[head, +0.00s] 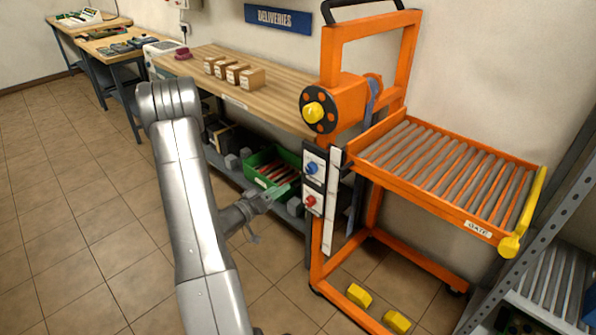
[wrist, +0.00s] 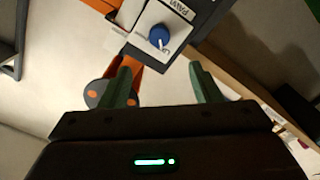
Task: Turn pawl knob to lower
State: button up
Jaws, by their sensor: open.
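The blue pawl knob (head: 311,168) sits on a white plate on the upright of the orange lifting frame. The wrist view shows the knob (wrist: 158,34) closer, with a white pointer mark and a label reading PAWL, seen upside down. My gripper (head: 274,192) is left of the panel and apart from it. In the wrist view, my gripper (wrist: 160,78) has its two green fingers spread wide with nothing between them. The knob lies beyond the fingertips, roughly centred between them.
A red knob (head: 310,202) is just below the blue one. A winch wheel (head: 318,110) with a yellow hub is above. The orange roller platform (head: 440,175) extends right. A green crate (head: 270,168) sits under the wooden bench (head: 235,85). Yellow blocks (head: 359,295) lie on the floor.

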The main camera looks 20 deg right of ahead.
aim_at(309, 170)
jog(key=p+x, duration=0.1)
jog(key=x, duration=1.2)
jog(key=shift+d+r+p, duration=0.1)
jog(key=shift+p, duration=0.2)
jog(key=c, duration=1)
